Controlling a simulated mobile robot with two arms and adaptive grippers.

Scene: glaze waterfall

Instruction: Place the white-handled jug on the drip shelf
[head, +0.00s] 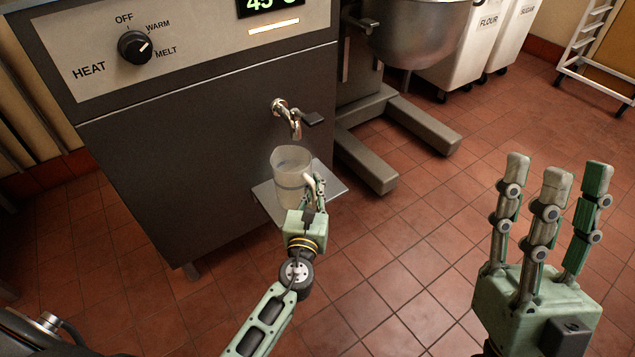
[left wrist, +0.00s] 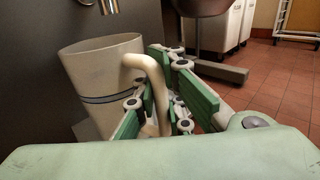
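The jug (head: 290,162) is translucent grey with a dark band and a pale handle. It stands roughly upright over the drip shelf (head: 334,187), under the tap (head: 290,115). I cannot tell whether its base touches the shelf. My left gripper (head: 315,190) has its fingers around the handle (left wrist: 155,90), on both sides of it in the left wrist view, and looks closed on it. The jug's body (left wrist: 100,68) shows left of the fingers there. My right gripper (head: 556,172) is open and empty, fingers pointing up, at the right of the head view.
The dark machine (head: 190,160) with a heat knob (head: 134,47) stands behind the shelf. A mixer with a steel bowl (head: 415,35) and grey feet (head: 415,125) stands right of it. Flour and sugar bins (head: 465,50) are farther back. The tiled floor (head: 410,240) between my arms is clear.

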